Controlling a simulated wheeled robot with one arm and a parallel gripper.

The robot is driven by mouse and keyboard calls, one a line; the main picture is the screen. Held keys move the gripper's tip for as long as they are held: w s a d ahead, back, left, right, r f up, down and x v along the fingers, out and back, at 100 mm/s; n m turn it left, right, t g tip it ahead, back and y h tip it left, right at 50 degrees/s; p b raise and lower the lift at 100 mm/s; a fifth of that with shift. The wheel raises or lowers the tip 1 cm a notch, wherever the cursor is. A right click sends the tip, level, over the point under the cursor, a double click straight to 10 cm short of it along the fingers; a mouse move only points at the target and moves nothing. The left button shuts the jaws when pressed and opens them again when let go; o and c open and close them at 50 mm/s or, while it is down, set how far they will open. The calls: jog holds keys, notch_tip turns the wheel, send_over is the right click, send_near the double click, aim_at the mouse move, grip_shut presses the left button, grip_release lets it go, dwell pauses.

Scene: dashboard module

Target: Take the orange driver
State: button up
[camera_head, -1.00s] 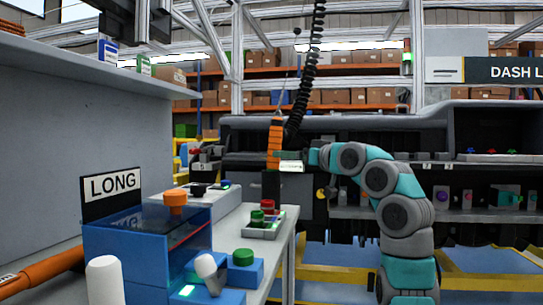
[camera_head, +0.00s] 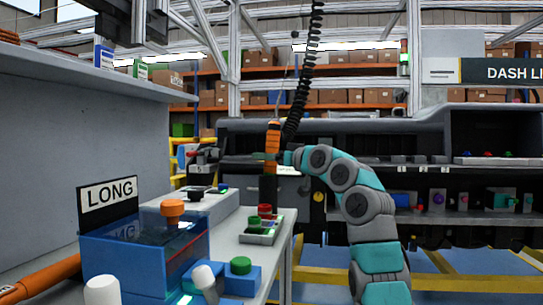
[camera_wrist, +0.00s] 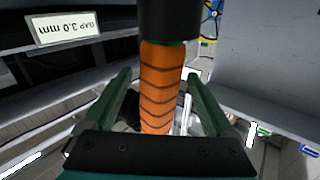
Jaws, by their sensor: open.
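The orange driver (camera_head: 272,142) hangs upright from a black coiled cord above the grey bench. In the wrist view its ribbed orange grip (camera_wrist: 160,88) stands between the two green fingers, with a dark body part above it. My gripper (camera_head: 272,157) is at the driver's height in the head view and reaches it from the right. In the wrist view my gripper (camera_wrist: 160,92) is open, with a finger on each side of the driver and gaps visible.
A bench (camera_head: 232,238) holds a button box (camera_head: 261,232) just below the driver. A blue box (camera_head: 145,250) marked LONG stands at the front left. A dark dashboard module (camera_head: 460,135) spans the right. A grey panel (camera_head: 85,140) fills the left.

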grip_shut()
dwell(0.8)
